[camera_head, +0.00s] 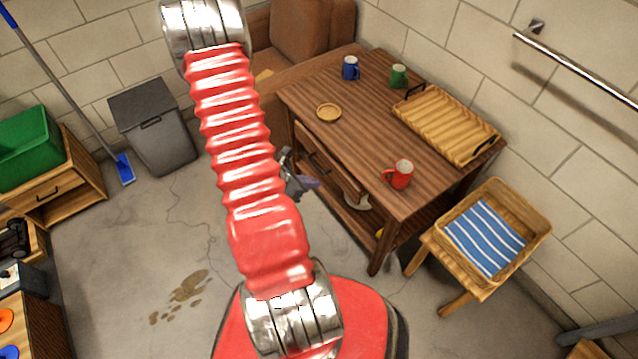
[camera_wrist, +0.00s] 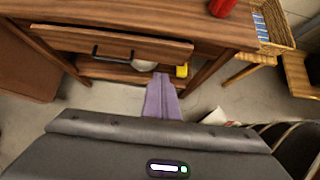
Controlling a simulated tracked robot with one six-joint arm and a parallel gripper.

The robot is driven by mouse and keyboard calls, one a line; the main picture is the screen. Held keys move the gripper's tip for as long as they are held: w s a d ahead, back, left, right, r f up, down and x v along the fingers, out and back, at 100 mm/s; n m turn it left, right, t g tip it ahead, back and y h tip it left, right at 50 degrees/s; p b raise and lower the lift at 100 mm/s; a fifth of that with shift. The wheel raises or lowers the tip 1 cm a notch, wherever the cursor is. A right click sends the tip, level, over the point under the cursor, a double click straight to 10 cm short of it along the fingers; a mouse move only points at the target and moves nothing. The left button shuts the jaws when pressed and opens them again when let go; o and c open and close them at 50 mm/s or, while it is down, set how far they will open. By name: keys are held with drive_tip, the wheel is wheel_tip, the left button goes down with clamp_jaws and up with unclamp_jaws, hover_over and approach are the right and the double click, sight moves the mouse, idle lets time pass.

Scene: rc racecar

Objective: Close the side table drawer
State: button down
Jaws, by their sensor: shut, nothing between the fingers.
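The brown wooden table (camera_head: 355,110) stands right of my arm. Its drawer front (camera_wrist: 75,40), with a black bar handle (camera_wrist: 112,55), faces my gripper in the wrist view and appears to stand out a little from the table. I see no contact with the drawer.
On the tabletop are a red mug (camera_head: 399,174), a blue mug (camera_head: 351,68), a green mug (camera_head: 398,76), a small dish (camera_head: 328,112) and a ribbed tray (camera_head: 446,124). A yellow item (camera_wrist: 182,71) sits on the lower shelf. A stool with a basket (camera_head: 518,204) stands right.

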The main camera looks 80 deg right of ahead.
drive_tip(key=shift+w+a+r, duration=0.2)
drive_tip(key=shift+a+r, duration=0.1)
drive_tip(key=shift+r, duration=0.05)
drive_tip(key=w+a+r+m+t, duration=0.1)
drive_tip(key=w+a+r+m, duration=0.1)
drive_tip(key=w+a+r, duration=0.4)
drive_tip(key=w+a+r+m+t, duration=0.1)
drive_tip(key=w+r+m, duration=0.25)
drive_tip(key=r, duration=0.55)
drive_tip(key=w+a+r+m+t, duration=0.1)
drive_tip(key=w+a+r, duration=0.3)
drive_tip(key=w+r, duration=0.25)
drive_tip(key=w+a+r+m+t+y, duration=0.1)
drive_tip(key=a+r, duration=0.4)
drive_tip(key=a, duration=0.5)
drive_tip(key=a+r+m+t+y, duration=0.1)
drive_tip(key=a+r+t+y, duration=0.2)
drive_tip(key=a+r, duration=0.3)
drive_tip(key=w+a+r+m+t+y, duration=0.1)
drive_tip(key=a+r+t, duration=0.3)
drive_tip(key=a, duration=1.1)
drive_tip(key=shift+w+a+r+t+y, duration=0.3)
drive_tip(key=shift+a+r+y, duration=0.1)
drive_tip(key=shift+r+y, duration=0.5)
